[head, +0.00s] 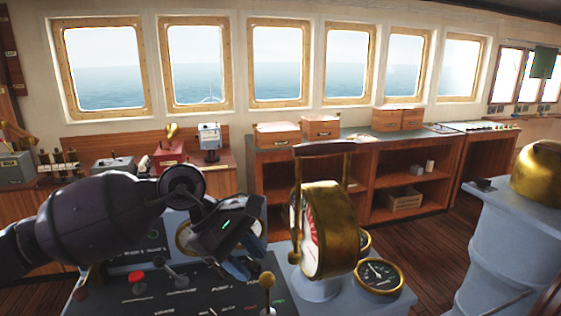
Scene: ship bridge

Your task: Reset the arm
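My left arm (110,215) comes in from the left and reaches over the grey control console (110,300). My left gripper (240,270) points down over the console, just left of the brass engine telegraph (332,228). Its fingertips are small and dark against the panel, so I cannot tell whether they are apart or touch anything. It hides part of the panel and of a round gauge behind it. My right arm and gripper are not in view.
The console carries a red-knobbed lever (136,279), a yellow-knobbed lever (267,281) and a brass-rimmed gauge (379,275). A grey pedestal with a brass top (540,172) stands at the right. Wooden shelves (405,185) line the back. Wooden floor (440,250) lies open between.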

